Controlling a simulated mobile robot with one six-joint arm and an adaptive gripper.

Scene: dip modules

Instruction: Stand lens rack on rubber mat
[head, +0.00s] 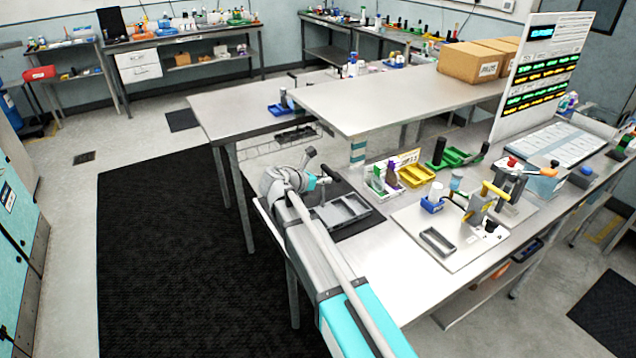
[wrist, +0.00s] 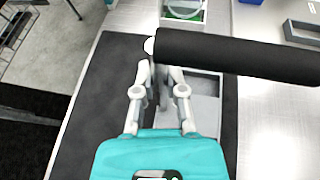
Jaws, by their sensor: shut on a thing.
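The lens rack appears to be the grey open tray (head: 352,219) with a dark handle bar. It lies over the dark rubber mat (head: 345,187) at the near left end of the steel bench. In the wrist view the tray (wrist: 205,108) shows partly behind my fingers and the thick black bar (wrist: 245,55). The mat (wrist: 100,95) extends left of it. My gripper (head: 320,181) is shut on the handle above the tray; its fingers (wrist: 160,72) also show in the wrist view. The tray looks level. I cannot tell whether its underside touches the mat.
A small box of bottles (head: 380,184) and a yellow bin (head: 417,175) stand behind the mat. A pale board (head: 415,215) with a small grey tray (head: 437,241) lies to the right. A raised shelf (head: 370,103) spans the back. The bench's left edge is close to the mat.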

